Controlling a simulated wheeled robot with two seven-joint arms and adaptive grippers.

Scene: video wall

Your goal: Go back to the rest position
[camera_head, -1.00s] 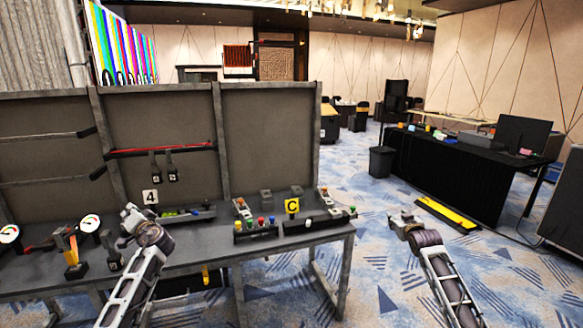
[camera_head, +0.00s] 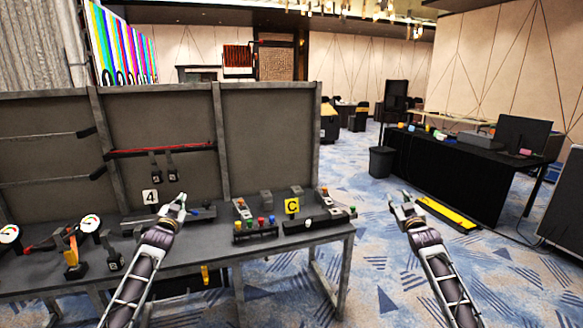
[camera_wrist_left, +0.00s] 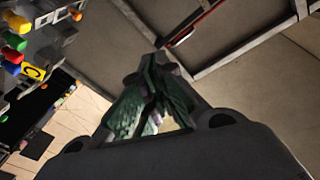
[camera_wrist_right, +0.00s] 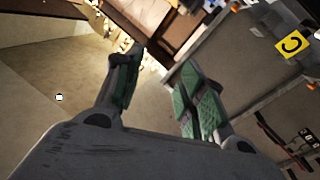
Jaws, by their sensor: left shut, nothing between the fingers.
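My left gripper (camera_head: 178,204) is in front of the grey workbench, near the sign marked 4. Its green-padded fingers are together and empty in the left wrist view (camera_wrist_left: 158,88). My right gripper (camera_head: 403,206) is over the open carpet right of the bench, apart from everything. In the right wrist view (camera_wrist_right: 160,85) its fingers are spread with nothing between them. Both forearms reach up from the bottom of the head view.
The workbench (camera_head: 200,256) carries coloured buttons (camera_head: 260,222), a yellow C sign (camera_head: 291,205), a 4 sign (camera_head: 150,197) and gauges at left. A bin (camera_head: 381,162) and black-draped table (camera_head: 440,175) stand farther right. Carpet between is clear.

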